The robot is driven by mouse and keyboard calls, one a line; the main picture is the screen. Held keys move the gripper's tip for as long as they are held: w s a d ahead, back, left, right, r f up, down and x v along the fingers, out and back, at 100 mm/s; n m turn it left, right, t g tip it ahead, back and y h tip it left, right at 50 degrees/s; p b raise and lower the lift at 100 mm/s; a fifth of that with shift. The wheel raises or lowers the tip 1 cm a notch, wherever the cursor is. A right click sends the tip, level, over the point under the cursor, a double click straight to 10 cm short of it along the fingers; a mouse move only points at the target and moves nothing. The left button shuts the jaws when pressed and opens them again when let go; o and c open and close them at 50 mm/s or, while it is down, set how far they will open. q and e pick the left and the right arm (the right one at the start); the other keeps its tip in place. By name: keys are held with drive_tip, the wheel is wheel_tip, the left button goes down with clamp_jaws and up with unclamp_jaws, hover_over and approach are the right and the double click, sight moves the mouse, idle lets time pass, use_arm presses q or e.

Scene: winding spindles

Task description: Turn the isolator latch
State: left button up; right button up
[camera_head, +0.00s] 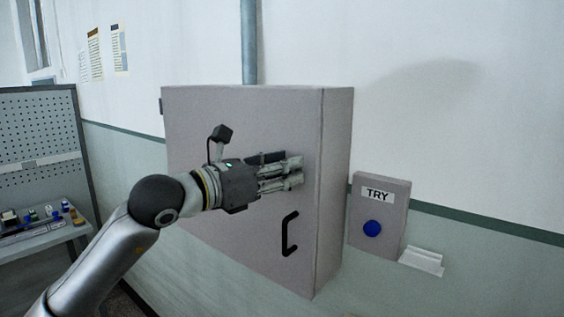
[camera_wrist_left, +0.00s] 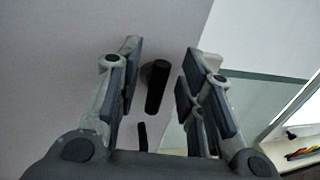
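A grey cabinet (camera_head: 225,120) hangs on the wall. In the left wrist view a short black latch (camera_wrist_left: 156,88) stands out from the cabinet door, rounded at its upper end there. My left gripper (camera_head: 297,171) is in front of the door, above the black door handle (camera_head: 288,234). In the wrist view my left gripper (camera_wrist_left: 160,62) is open, with the latch between its two fingers and visible gaps on both sides. My right gripper is not in view.
A grey box labelled TRY (camera_head: 390,218) with a blue button (camera_head: 372,228) is on the wall to the right. A small white holder (camera_head: 422,261) is below it. A pegboard (camera_head: 35,140) and a bench with small items (camera_head: 35,233) stand at the left.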

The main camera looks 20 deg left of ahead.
use_arm(q)
drive_tip(key=shift+c, duration=0.5)
clamp_jaws()
